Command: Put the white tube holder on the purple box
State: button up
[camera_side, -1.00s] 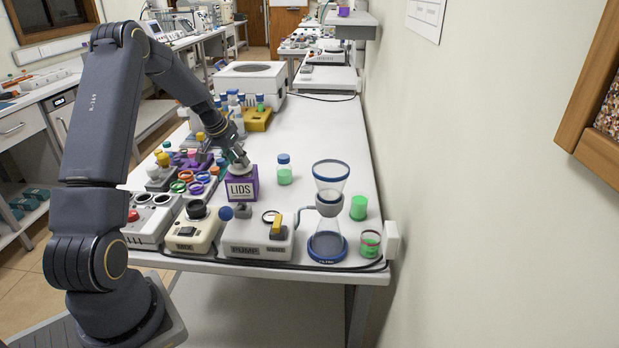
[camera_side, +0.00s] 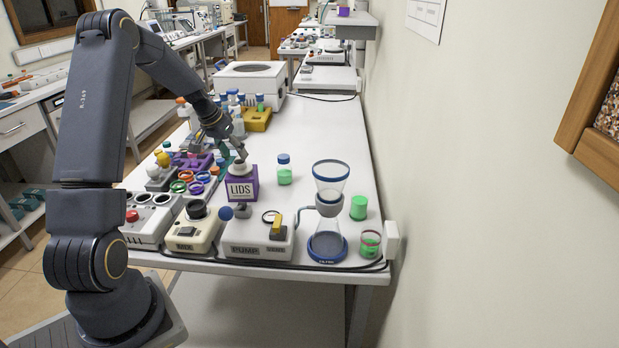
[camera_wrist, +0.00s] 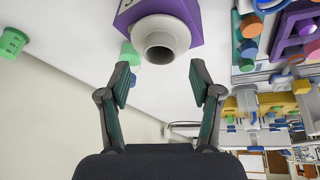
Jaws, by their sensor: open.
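The purple box (camera_side: 241,188), labelled LIDS, stands on the white bench in the side view. The white tube holder (camera_side: 240,169) sits on top of it. In the wrist view the holder (camera_wrist: 160,40) shows its round collar and open hollow end against the purple box (camera_wrist: 204,18). My gripper (camera_side: 238,153) is just above the holder in the side view. In the wrist view my gripper (camera_wrist: 158,78) is open, its two fingers apart and empty, with the holder beyond the tips and not between them.
The pump (camera_side: 258,236) and a glass funnel flask (camera_side: 328,205) stand in front and to the right. A blue-capped green bottle (camera_side: 284,172) is close to the box's right. A purple rack (camera_side: 190,161) and coloured rings crowd the left. The bench behind right is clear.

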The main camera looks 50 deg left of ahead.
jog(key=a+v, duration=0.1)
jog(key=v, duration=0.7)
jog(key=s+d+r+m, duration=0.1)
jog(key=d+r, duration=0.4)
jog(key=d, duration=0.6)
jog(key=s+d+r+m, duration=0.15)
jog(key=d+r, duration=0.25)
jog(key=d, duration=0.8)
jog(key=s+d+m, duration=0.2)
jog(key=s+d, duration=1)
jog(key=s, duration=0.1)
jog(key=shift+s+d+f+t+h, duration=0.3)
jog(key=shift+f+t+h, duration=0.1)
jog(key=shift+f, duration=0.1)
